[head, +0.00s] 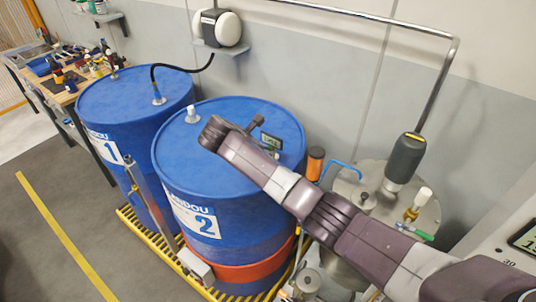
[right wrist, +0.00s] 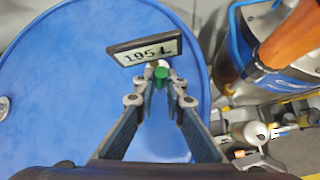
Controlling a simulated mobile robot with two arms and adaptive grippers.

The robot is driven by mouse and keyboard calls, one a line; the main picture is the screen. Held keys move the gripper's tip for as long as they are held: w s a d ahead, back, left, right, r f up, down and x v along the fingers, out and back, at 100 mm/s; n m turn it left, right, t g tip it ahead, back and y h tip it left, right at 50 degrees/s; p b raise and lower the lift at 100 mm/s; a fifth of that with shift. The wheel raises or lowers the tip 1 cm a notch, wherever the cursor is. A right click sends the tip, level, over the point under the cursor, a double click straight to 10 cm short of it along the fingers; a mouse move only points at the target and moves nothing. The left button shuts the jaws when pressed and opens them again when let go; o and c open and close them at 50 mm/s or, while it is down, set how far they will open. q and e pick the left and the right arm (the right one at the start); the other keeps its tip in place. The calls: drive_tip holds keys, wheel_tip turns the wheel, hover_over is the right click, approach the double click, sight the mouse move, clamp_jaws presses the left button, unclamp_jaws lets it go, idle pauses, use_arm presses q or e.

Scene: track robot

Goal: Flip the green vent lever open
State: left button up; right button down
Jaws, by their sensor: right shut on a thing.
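A small green lever (right wrist: 160,74) sits on top of the blue drum marked 2 (head: 225,112), just below a small "195 L" display (right wrist: 145,50). In the right wrist view, my right gripper (right wrist: 160,88) has its two fingertips closed in on the green lever, one on each side. In the head view, my right arm reaches over the drum from the lower right and hides most of the gripper and the lever. The display (head: 271,139) shows there beside the arm. My left gripper is not in view.
Another blue drum marked 1 (head: 125,88) stands to the left. An orange handle (head: 315,160) and a steel tank (head: 425,212) with valves, one with a green handle (head: 424,236), stand close on the right. A workbench (head: 55,85) is at the far left.

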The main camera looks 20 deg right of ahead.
drive_tip(key=shift+w+a+n+g+h+b, duration=0.3)
drive_tip(key=shift+n+g+h+b, duration=0.1)
drive_tip(key=shift+g+b, duration=0.1)
idle(0.4)
drive_tip(key=c, duration=2.3)
unclamp_jaws()
drive_tip(key=shift+w, duration=0.1)
drive_tip(key=shift+o, duration=0.2)
drive_tip(key=shift+a+r, duration=0.1)
drive_tip(key=v, duration=1.1)
drive_tip(key=shift+a+r, duration=0.2)
drive_tip(key=shift+a, duration=0.2)
drive_tip(key=shift+a, duration=0.1)
